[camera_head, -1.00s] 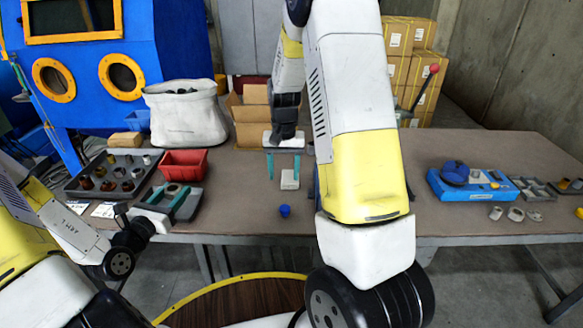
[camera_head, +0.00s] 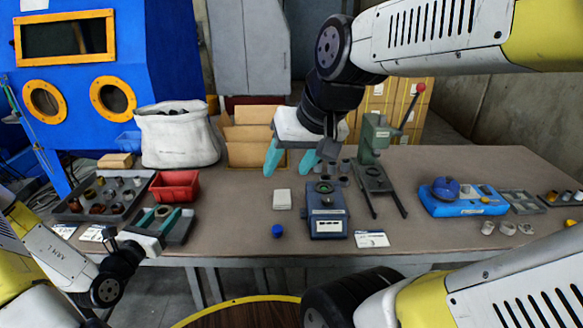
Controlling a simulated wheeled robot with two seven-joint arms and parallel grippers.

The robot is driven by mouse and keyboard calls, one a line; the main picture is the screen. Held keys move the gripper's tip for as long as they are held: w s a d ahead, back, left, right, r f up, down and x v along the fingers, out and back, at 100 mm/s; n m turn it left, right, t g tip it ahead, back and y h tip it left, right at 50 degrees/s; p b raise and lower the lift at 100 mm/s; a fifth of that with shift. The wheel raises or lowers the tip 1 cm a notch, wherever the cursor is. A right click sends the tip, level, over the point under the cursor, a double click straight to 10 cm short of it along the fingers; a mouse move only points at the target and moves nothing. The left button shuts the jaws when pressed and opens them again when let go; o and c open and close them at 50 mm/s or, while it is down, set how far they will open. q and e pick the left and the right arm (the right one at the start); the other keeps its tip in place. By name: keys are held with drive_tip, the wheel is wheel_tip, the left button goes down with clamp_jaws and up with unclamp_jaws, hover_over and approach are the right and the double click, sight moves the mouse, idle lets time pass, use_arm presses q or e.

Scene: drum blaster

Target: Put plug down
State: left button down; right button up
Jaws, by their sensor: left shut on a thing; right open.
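A small blue round knob-like piece (camera_head: 278,231) stands near the front edge, apart from both grippers.
A grey tray of cylindrical parts (camera_head: 75,207) and a red bin (camera_head: 175,187) are at the left. A blue-grey fixture (camera_head: 327,226) and a green press (camera_head: 372,150) stand mid-table. A blue fixture (camera_head: 462,207) is at the right.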

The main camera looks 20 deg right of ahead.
drive_tip(key=shift+s+r+t, duration=0.2)
drive_tip(key=shift+s+t, duration=0.1)
drive_tip(key=shift+s, duration=0.95)
